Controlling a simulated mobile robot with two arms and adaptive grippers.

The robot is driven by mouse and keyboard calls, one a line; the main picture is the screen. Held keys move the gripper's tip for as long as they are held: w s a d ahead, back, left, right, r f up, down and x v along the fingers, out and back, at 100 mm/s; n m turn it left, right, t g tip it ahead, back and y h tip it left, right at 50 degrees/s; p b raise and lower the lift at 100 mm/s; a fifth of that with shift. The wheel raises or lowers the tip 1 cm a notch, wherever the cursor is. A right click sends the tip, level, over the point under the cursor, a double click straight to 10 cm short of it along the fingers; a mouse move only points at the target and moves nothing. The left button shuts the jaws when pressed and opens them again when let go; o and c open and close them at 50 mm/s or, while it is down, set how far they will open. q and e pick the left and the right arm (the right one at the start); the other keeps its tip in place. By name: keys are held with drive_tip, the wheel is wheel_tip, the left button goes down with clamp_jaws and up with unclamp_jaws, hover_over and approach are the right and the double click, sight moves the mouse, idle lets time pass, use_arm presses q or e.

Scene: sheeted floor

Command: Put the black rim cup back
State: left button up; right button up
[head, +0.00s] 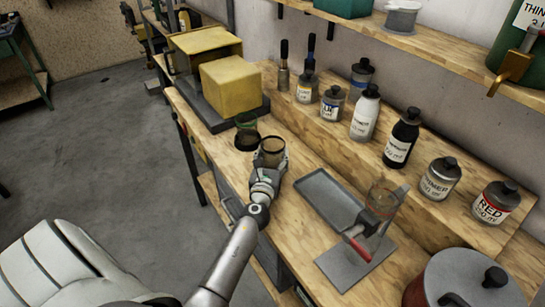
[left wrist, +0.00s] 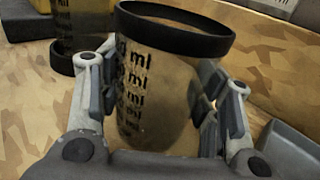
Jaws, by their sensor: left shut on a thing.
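The black rim cup (head: 272,146) is a clear, brownish cup with a thick black rim and black "ml" marks. It stands near upright between the fingers of my left gripper (head: 266,172), which is shut on its sides. In the left wrist view the cup (left wrist: 155,85) fills the middle, with the left gripper's fingers (left wrist: 158,100) on both sides. I cannot tell whether its base touches the bench. Beside it, to the left in the head view, is a green-rimmed cup (head: 246,124) with a dark ring at its base. My right gripper is not in view.
A grey tray (head: 330,197) lies right of the cup on the wooden bench (head: 300,160). A red-handled stand with a clear cup (head: 383,198) is further right. Yellow blocks (head: 232,84) sit behind. Several bottles, such as a black one (head: 402,138), line the raised shelf.

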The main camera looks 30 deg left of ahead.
use_arm(q)
drive_tip(key=o, duration=1.2)
drive_tip(key=shift+c, duration=0.2)
drive_tip(key=shift+r, duration=0.1)
drive_tip(key=v, duration=1)
drive_tip(key=shift+s+d, duration=0.1)
drive_tip(key=shift+s, duration=0.15)
drive_tip(key=shift+b+v, duration=0.35)
drive_tip(key=shift+v, duration=0.4)
